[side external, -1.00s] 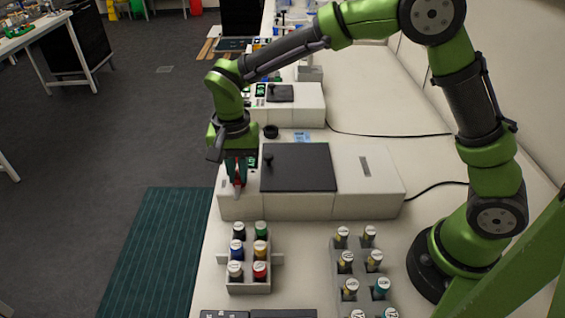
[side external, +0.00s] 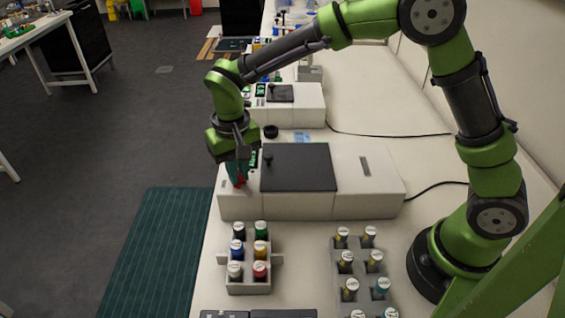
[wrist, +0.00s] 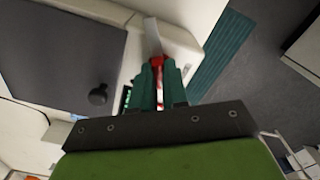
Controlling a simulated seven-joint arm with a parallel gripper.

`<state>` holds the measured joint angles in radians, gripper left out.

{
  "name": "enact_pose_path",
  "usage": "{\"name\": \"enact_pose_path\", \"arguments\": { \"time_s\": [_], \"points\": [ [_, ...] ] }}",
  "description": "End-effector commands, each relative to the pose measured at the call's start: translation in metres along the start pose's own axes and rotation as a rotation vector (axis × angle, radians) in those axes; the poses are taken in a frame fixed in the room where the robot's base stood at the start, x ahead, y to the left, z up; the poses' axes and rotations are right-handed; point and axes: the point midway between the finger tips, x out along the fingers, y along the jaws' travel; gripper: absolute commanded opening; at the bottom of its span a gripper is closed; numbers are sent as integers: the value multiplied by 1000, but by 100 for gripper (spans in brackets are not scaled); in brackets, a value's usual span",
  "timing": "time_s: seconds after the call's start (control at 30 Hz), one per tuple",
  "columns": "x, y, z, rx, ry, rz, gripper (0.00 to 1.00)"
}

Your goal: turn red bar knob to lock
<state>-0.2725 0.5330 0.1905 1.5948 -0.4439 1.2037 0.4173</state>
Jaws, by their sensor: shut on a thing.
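The red bar knob (wrist: 158,62) sits at the left end of the nearer white shaker unit (side external: 300,207). My gripper (wrist: 160,85) has its two green fingers closed around the knob in the wrist view, with red showing between and beyond the fingertips. In the side external view my gripper (side external: 237,175) points down at the unit's left end, and a little red shows at its tips. Most of the knob is hidden by the fingers, so its exact angle cannot be told.
The unit's dark lid (side external: 298,167) with a black knob (wrist: 98,96) lies right beside my gripper. A grey rack (side external: 250,287) of capped bottles stands in front, and another rack (side external: 337,272) to its right. A second shaker (side external: 297,105) stands behind. Open floor lies left.

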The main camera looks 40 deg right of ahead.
Motion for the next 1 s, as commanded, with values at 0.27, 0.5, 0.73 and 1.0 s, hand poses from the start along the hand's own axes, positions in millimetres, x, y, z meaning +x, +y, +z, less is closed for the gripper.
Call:
{"name": "enact_pose_path", "arguments": {
  "time_s": [0.27,0.5,0.73,1.0],
  "points": [
    [-1,0,0,-260,0,-1,0],
    [-2,0,0,-488,1,-1,0],
    [-2,0,0,-699,1,-1,0],
    [-2,0,0,-898,1,-1,0]
  ]
}}
